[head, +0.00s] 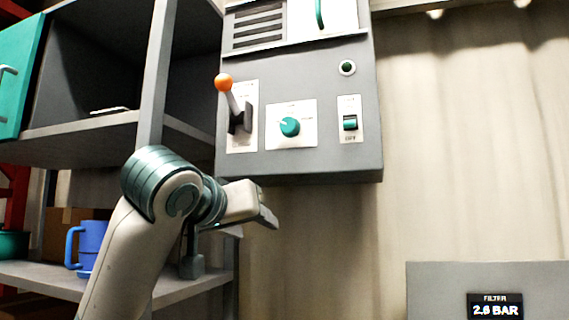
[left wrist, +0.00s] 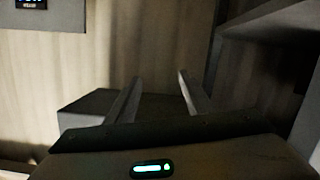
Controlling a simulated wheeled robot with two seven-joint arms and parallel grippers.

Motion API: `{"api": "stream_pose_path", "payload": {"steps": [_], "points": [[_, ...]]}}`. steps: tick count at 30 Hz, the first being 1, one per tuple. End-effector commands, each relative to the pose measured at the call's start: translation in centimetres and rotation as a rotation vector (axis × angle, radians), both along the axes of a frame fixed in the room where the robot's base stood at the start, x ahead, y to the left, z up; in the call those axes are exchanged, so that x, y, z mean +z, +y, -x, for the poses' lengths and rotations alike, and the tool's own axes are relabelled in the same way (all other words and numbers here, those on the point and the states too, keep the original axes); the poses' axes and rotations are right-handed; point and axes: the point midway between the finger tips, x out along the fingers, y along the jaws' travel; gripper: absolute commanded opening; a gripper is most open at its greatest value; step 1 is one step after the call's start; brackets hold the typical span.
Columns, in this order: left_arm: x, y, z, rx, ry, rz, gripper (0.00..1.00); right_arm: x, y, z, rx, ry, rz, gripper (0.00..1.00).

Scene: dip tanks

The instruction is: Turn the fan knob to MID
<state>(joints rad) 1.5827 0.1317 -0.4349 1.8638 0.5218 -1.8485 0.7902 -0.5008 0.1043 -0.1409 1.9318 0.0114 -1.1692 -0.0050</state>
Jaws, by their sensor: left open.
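The fan knob (head: 290,127) is a round teal knob on a white plate, on the front of a grey wall-mounted control box (head: 300,169). Small print around it is too blurred to read, so its setting cannot be told. My left gripper (head: 268,222) is below the box, lower left of the knob and apart from it. In the left wrist view its two fingers (left wrist: 156,98) stand apart with nothing between them. The knob does not show in that view. My right gripper is not in view.
The box also has an orange-tipped lever (head: 224,82), a green rocker switch (head: 350,122) and a round green button or lamp (head: 347,67). Grey shelving (head: 152,70) stands left, holding a blue mug (head: 90,243). A filter display (head: 495,306) is lower right. The wall right of the box is clear.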

Motion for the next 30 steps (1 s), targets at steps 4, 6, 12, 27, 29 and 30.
{"api": "stream_pose_path", "payload": {"steps": [4, 6, 12, 27, 29, 30], "points": [[7.1, -0.4, 3.7, 0.010, -0.067, 0.018, 0.48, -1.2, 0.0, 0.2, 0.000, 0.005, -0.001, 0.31], [10.1, -0.6, 5.6, 0.015, -0.096, 0.028, 0.48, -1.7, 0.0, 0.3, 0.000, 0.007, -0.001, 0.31], [16.9, -1.0, 11.0, 0.029, -0.164, 0.053, 0.48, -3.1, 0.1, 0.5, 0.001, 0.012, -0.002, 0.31], [20.4, -1.2, 14.4, 0.037, -0.200, 0.072, 0.48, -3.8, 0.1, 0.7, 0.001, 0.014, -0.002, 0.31], [20.4, -1.2, 14.4, 0.037, -0.200, 0.072, 0.48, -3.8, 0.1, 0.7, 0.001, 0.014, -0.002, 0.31], [20.3, -1.2, 14.4, 0.037, -0.200, 0.072, 0.48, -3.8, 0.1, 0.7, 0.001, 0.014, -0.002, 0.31]]}}
